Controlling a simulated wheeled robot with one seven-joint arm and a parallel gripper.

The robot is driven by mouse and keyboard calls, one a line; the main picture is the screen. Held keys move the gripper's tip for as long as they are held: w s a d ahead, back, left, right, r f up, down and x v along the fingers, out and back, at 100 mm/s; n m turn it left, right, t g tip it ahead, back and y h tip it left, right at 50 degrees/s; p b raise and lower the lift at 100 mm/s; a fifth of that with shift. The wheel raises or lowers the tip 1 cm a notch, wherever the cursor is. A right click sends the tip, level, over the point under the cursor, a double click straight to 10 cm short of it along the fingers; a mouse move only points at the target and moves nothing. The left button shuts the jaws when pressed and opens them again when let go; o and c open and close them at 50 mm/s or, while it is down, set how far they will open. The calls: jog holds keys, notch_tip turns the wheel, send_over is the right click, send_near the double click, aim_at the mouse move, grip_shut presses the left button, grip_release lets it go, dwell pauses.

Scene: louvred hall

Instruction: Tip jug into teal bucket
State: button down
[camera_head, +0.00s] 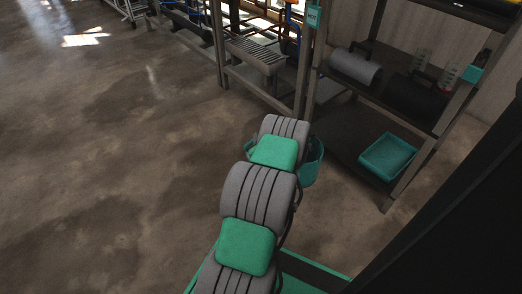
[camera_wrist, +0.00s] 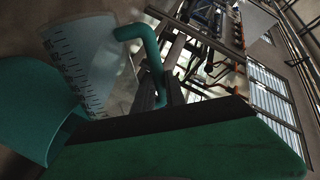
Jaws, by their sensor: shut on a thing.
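The teal bucket (camera_head: 315,164) stands on the floor beyond my arm, which hides most of it in the head view. In the wrist view a curved teal wall (camera_wrist: 28,105), seemingly the bucket's, fills the left side. The jug (camera_wrist: 82,62) is clear with dark measuring marks and a teal handle (camera_wrist: 150,58). It shows just beside and behind that teal wall. My gripper (camera_wrist: 158,108) is shut on the jug at its handle; the fingertips are mostly hidden. The jug's tilt and whether anything is in it cannot be told.
A dark shelf rack at right holds a grey cylinder (camera_head: 355,67) and, on its bottom shelf, a teal tray (camera_head: 388,157). A rack with a slatted crate (camera_head: 255,54) stands at the back. The concrete floor (camera_head: 110,140) on the left is clear.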

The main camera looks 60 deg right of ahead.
jog(key=shift+d+r, duration=0.1)
jog(key=shift+r, duration=0.1)
jog(key=shift+s+d+r+p, duration=0.2)
jog(key=shift+s+r+p, duration=0.05)
jog(key=shift+r+p, duration=0.25)
jog(key=shift+s+d+r+m, duration=0.1)
jog(key=shift+m, duration=0.3)
jog(key=shift+s+d+r+m+p, duration=0.3)
jog(key=shift+s+r+m, duration=0.1)
jog(key=shift+r, duration=0.1)
jog(key=shift+s+d+r+t+y, duration=0.1)
jog(key=shift+d+r+t+y, duration=0.05)
jog(key=shift+r+t+y, duration=0.15)
jog(key=shift+s+d+r+m+p, duration=0.1)
jog(key=shift+s+m+p, duration=0.05)
jog(key=shift+m+p, duration=0.15)
dwell(0.4)
